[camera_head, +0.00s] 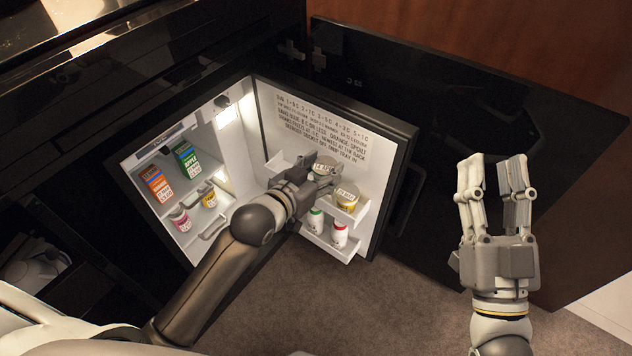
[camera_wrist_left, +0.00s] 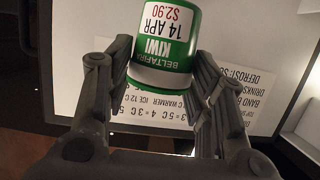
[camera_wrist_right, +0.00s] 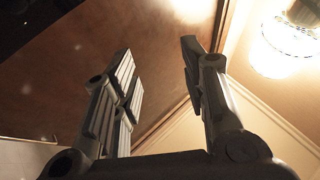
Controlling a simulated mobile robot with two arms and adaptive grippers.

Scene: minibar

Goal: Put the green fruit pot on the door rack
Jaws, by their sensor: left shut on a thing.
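The green fruit pot (camera_wrist_left: 163,48) has a white and green label reading KIWI, which appears upside down in the left wrist view. My left gripper (camera_head: 322,178) is shut on it, and it is between the two fingers in the left wrist view. In the head view the pot's pale lid (camera_head: 325,163) shows at the fingertips, and the fingers hide most of its body. The gripper is at the upper door rack (camera_head: 356,214), beside a yellow pot (camera_head: 346,200). I cannot tell whether the green pot touches the rack. My right gripper (camera_head: 492,165) is open and empty, off to the right.
The lower door rack (camera_head: 330,250) holds a green-capped bottle (camera_head: 314,222) and a red-capped bottle (camera_head: 339,237). The open fridge (camera_head: 160,218) has orange and green cartons and small pots inside. A dark panel (camera_head: 440,110) stands behind the door.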

